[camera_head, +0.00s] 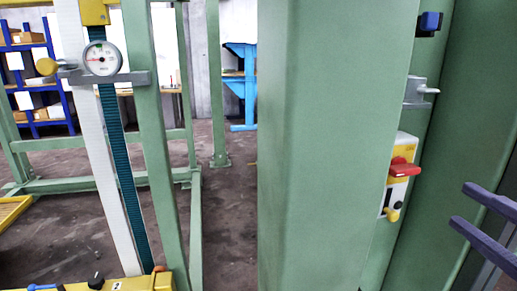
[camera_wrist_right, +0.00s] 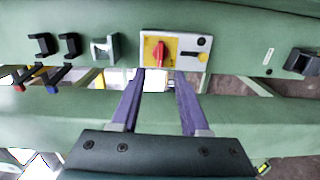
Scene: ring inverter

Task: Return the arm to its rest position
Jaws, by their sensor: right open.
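My right gripper (camera_head: 462,204) shows at the right edge of the head view, its two purple fingers spread apart with nothing between them. In the wrist view the same gripper (camera_wrist_right: 160,74) points toward a yellow and white switch box (camera_wrist_right: 186,58) with a red rotary handle (camera_wrist_right: 158,53). The fingertips lie just below the box in that picture; I cannot tell whether they touch anything. In the head view the box (camera_head: 399,184) and its red handle (camera_head: 404,167) are left of the fingers. My left gripper is not in view.
A thick green post (camera_head: 325,150) fills the middle of the head view. A metal latch (camera_head: 417,92) and a blue-tipped hook (camera_head: 430,21) are on the green frame above the box. A dial gauge (camera_head: 101,59) stands at the left. Concrete floor (camera_head: 228,235) shows between posts.

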